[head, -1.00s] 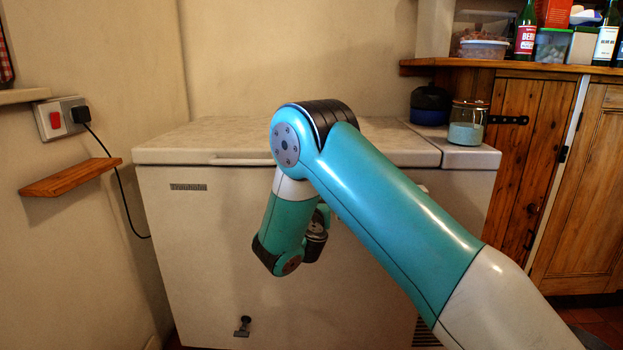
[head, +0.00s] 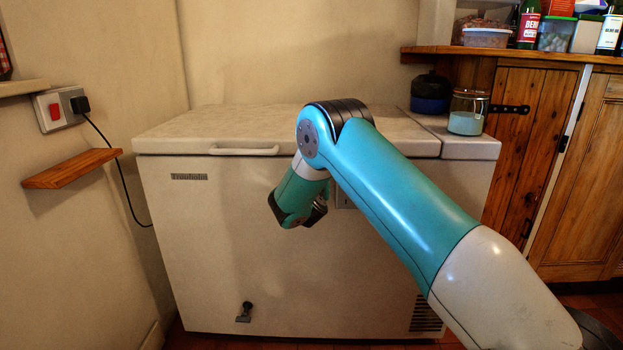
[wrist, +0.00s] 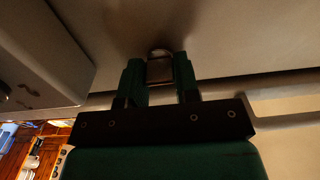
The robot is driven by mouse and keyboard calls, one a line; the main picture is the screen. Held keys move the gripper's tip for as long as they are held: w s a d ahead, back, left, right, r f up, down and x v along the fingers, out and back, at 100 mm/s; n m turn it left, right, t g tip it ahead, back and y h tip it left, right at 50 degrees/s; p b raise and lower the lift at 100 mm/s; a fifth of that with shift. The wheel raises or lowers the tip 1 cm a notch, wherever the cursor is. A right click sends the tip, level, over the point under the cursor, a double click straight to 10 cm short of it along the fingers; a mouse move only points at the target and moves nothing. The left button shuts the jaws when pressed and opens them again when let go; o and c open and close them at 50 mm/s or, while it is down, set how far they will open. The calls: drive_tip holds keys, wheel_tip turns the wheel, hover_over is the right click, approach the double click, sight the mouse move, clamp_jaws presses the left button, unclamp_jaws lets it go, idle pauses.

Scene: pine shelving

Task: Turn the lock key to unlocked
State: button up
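The white chest freezer (head: 210,240) stands against the back wall with its lid down. My arm reaches across its front in the head view. My gripper (wrist: 160,72) shows in the wrist view with its two green fingers apart, pointing at a pale surface. A small greyish, squarish piece with a bright rounded end (wrist: 159,66) sits between the fingertips. It may be the lock or its key; I cannot tell which, or whether the fingers touch it. In the head view my arm hides most of the gripper and no key can be made out.
A white lid handle (head: 244,151) is on the freezer's front edge. A dark knob (head: 246,308) sits low on the front. A glass jar (head: 467,112) and a dark blue container (head: 430,93) stand on the freezer's right top. A wooden shelf (head: 72,168) juts from the left wall.

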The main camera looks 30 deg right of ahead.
drive_tip(key=shift+c, duration=1.4)
drive_tip(key=n, duration=0.3)
drive_tip(key=shift+n, duration=0.4)
drive_tip(key=n, duration=0.4)
drive_tip(key=shift+a+n, duration=0.1)
drive_tip(key=shift+n, duration=0.2)
drive_tip(key=n+p, duration=0.1)
drive_tip(key=n, duration=0.4)
drive_tip(key=shift+w+p, duration=0.1)
drive_tip(key=shift+p, duration=0.3)
drive_tip(key=shift+a+n+p, duration=0.1)
drive_tip(key=shift+n+p, duration=0.65)
drive_tip(key=shift+n, duration=1.55)
